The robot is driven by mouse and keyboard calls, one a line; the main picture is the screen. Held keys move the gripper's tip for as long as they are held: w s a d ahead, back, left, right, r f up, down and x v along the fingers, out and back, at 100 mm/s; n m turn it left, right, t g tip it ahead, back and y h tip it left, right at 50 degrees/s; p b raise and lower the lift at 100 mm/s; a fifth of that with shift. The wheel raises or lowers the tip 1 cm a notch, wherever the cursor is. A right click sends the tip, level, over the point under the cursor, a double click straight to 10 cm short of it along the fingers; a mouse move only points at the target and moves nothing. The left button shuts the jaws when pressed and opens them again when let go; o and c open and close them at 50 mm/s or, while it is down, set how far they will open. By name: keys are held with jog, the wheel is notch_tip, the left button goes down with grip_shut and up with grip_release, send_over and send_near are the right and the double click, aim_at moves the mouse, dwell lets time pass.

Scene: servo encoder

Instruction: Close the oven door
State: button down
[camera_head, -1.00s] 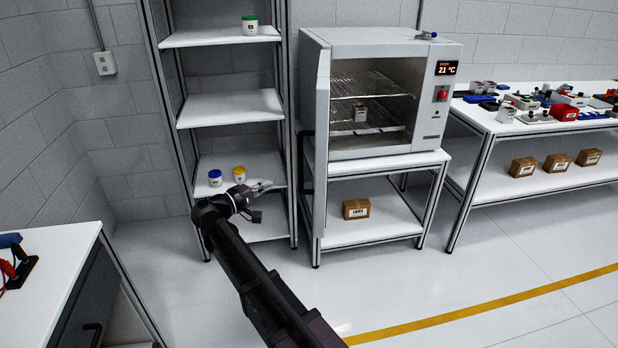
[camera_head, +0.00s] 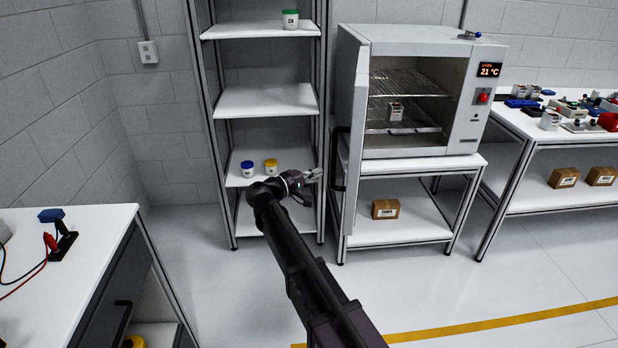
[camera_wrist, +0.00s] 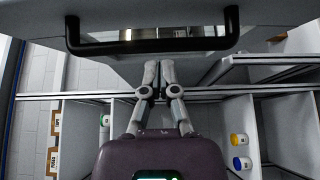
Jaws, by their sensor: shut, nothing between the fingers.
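The oven (camera_head: 425,50) stands on a white-topped stand with its door (camera_head: 360,110) wide open, swung out on the left side. Its chamber shows wire racks and a small white container (camera_head: 396,111). The black door handle (camera_head: 337,160) is on the door's left face. It also spans the top of the wrist view (camera_wrist: 150,46). My gripper (camera_head: 318,174) is shut and empty, just left of the handle in the head view. In the wrist view its fingertips (camera_wrist: 158,68) are together, just below the handle bar in the picture; I cannot tell whether they touch it.
A shelf rack (camera_head: 265,100) stands left of the oven, close behind my gripper, with blue-lidded (camera_head: 247,169) and yellow-lidded (camera_head: 271,166) jars. A workbench (camera_head: 70,235) is at left; another table (camera_head: 530,125) with parts is at right. The floor before the oven is clear.

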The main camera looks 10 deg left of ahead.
aim_at(335, 170)
jog(key=w+d, duration=0.1)
jog(key=d, duration=0.2)
jog(key=w+d, duration=0.1)
jog(key=d, duration=0.1)
jog(key=shift+w+d, duration=0.1)
jog(key=shift+w, duration=0.25)
jog(key=shift+d, duration=0.75)
